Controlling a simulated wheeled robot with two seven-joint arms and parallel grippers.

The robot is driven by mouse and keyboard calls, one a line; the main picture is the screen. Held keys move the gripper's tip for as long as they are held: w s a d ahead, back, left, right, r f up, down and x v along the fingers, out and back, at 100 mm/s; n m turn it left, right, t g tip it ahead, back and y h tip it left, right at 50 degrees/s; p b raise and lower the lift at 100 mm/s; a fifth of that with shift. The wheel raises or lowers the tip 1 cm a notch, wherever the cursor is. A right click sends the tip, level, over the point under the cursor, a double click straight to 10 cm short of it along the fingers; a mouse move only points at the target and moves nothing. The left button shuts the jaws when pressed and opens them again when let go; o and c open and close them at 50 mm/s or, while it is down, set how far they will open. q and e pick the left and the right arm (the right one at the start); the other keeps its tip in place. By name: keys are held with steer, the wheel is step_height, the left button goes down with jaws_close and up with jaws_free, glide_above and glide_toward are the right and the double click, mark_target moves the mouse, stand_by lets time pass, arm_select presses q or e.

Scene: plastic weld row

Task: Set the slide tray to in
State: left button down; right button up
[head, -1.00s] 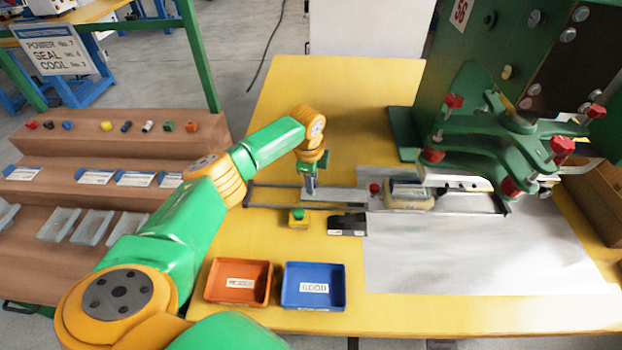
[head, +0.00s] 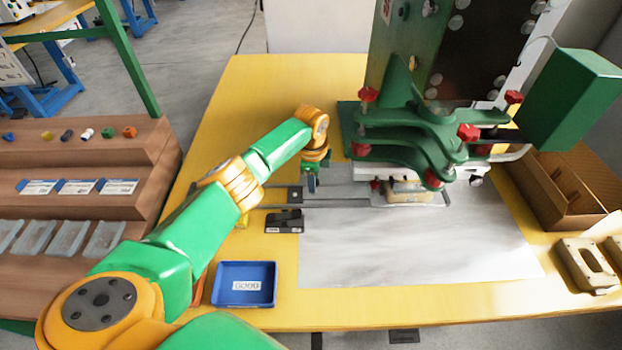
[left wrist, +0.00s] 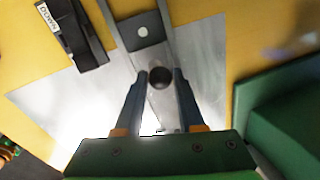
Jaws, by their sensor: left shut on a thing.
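The slide tray (head: 433,203) is a thin metal frame on two rails, carrying a tan and grey part (head: 408,191). It sits at the right part of the rails, partly under the green press head (head: 430,140). My left gripper (head: 311,186) points down over the rails, left of the part. In the left wrist view its fingers (left wrist: 160,80) are shut on a dark round knob (left wrist: 160,77) above the pale metal strip of the slide. In the head view the knob is hidden by the gripper. My right gripper is not in view.
A black labelled block (head: 284,222) lies in front of the rails, with a blue GOOD tray (head: 244,285) nearer the front edge. The grey mat (head: 420,255) is clear. A cardboard box (head: 565,190) and tan fixtures (head: 588,265) are at right.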

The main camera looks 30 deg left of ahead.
arm_select(q)
steer(key=shift+w+d+r, duration=0.1)
steer(key=shift+d, duration=0.05)
steer(key=c, duration=0.8)
jaws_free()
steer(key=shift+o, duration=1.4)
steer(key=shift+d, duration=0.15)
steer(key=shift+w, duration=0.1)
steer(key=shift+r, duration=0.35)
step_height(320, 180, up, 6)
steer(key=s, duration=0.1)
steer(key=shift+s+d+p, duration=0.15)
steer(key=shift+d+p, duration=0.15)
steer(key=shift+p, duration=0.1)
